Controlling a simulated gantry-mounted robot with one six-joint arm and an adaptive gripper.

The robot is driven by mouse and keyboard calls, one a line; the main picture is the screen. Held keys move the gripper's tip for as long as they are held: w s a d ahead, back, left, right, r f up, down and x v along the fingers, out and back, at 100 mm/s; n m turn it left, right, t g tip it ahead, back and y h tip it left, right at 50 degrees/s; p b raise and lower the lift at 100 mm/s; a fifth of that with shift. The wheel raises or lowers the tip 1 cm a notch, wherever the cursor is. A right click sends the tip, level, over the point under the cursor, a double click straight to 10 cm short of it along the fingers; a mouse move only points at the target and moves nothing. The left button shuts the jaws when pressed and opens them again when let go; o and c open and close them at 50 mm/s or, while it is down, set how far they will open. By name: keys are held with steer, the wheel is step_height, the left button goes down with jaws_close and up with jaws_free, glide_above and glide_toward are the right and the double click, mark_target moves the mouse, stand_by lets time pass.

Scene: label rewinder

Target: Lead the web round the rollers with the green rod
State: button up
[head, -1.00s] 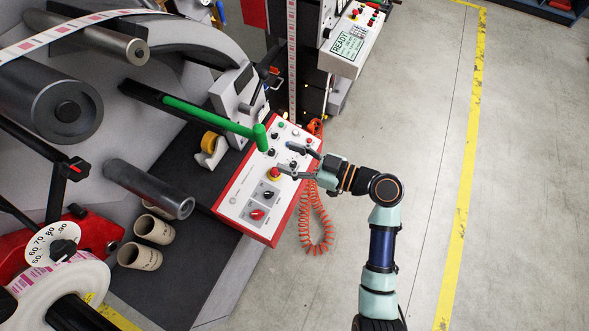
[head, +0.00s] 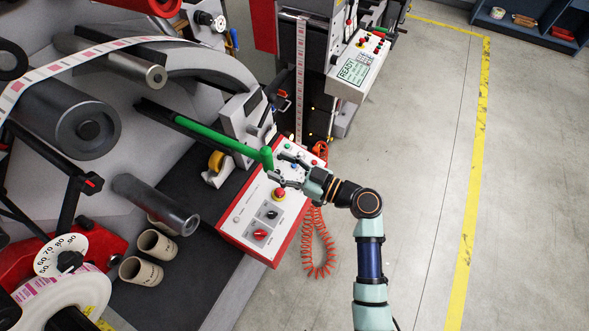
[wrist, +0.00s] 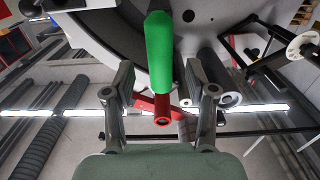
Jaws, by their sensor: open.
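The green rod (head: 222,139) sticks out from a black slot in the machine, with a thicker handle (head: 266,158) at its near end. In the wrist view the green handle (wrist: 159,52) points between the two fingers. My gripper (head: 278,168) is open, its fingers to either side of the handle's end and apart from it in the wrist view (wrist: 159,90). The printed web (head: 84,58) runs over the upper rollers at the left. Grey rollers show at the large one (head: 75,118), the upper one (head: 125,62) and the lower one (head: 155,203).
A control box (head: 262,205) with knobs and buttons lies under my gripper. A red coiled cable (head: 318,245) hangs beside it. Cardboard cores (head: 141,270) stand on the black deck. A READY panel (head: 361,66) stands behind. The floor at right is clear.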

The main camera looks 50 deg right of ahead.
mark_target(271, 153)
steer(key=shift+w+a+b, duration=0.25)
steer(key=shift+w+b, duration=0.35)
steer(key=shift+w, duration=0.5)
steer(key=shift+w+a+b, duration=0.2)
steer(key=shift+w+b, duration=0.35)
steer(key=shift+w, duration=0.55)
jaws_close()
steer(key=shift+r, duration=0.15)
steer(key=shift+r+p, duration=0.35)
steer(key=shift+r, duration=1)
steer(key=shift+r, duration=0.1)
steer(key=shift+r, duration=0.5)
